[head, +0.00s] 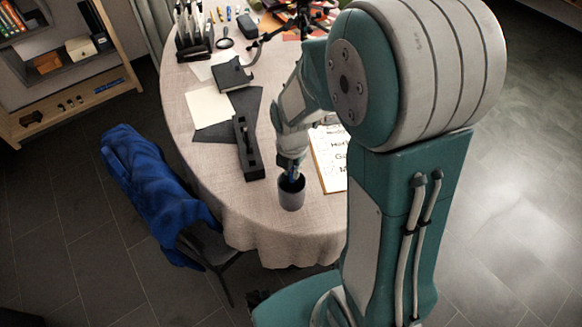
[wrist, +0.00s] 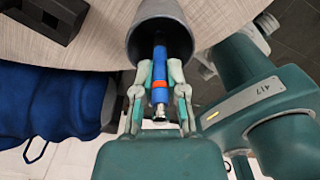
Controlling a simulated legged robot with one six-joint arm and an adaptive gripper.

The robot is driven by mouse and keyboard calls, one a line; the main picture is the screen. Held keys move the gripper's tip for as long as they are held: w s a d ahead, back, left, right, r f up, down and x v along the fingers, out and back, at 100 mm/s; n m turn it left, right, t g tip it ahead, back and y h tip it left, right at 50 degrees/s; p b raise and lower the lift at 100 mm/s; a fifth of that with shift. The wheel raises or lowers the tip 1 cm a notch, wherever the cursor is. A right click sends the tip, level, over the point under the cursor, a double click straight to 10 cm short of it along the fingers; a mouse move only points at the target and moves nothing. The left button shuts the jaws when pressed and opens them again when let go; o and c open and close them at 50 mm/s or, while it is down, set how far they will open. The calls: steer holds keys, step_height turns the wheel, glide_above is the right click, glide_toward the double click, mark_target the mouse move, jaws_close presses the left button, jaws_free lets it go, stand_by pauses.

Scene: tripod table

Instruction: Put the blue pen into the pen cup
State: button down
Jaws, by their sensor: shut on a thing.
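The pen cup (head: 291,193) is a grey cylinder standing upright near the front edge of the round table. In the wrist view the cup (wrist: 182,22) opens toward my gripper. The blue pen (wrist: 159,68), with an orange-red band and a metallic end, is between the fingers of my gripper (wrist: 159,82), which is shut on it. The pen's far end reaches into the cup's mouth. In the head view my gripper (head: 290,166) is directly above the cup, and the pen is mostly hidden there.
A black holder (head: 248,148) lies left of the cup. A clipboard with a written list (head: 331,158) lies to the right, partly behind my arm. A blue cloth (head: 150,180) hangs over a chair at the table's left edge. A pen rack (head: 192,38) stands farther back.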

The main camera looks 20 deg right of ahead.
steer(key=c, duration=0.6)
jaws_free()
steer(key=shift+a, duration=0.1)
step_height(320, 180, up, 12)
steer(key=shift+a, duration=0.1)
stand_by(0.7)
steer(key=s+r+m+t, duration=0.2)
steer(key=s+r+m, duration=0.1)
steer(key=m, duration=0.5)
steer(key=s+r+m+t, duration=0.1)
steer(key=s+r+m, duration=0.2)
steer(key=m, duration=0.6)
steer(key=s+r+m+t, duration=0.2)
steer(key=s+r+m, duration=0.1)
steer(key=s+m, duration=0.4)
steer(key=shift+d+r+m+t, duration=0.1)
steer(key=shift+d+m+t, duration=0.25)
steer(key=shift+m, duration=0.45)
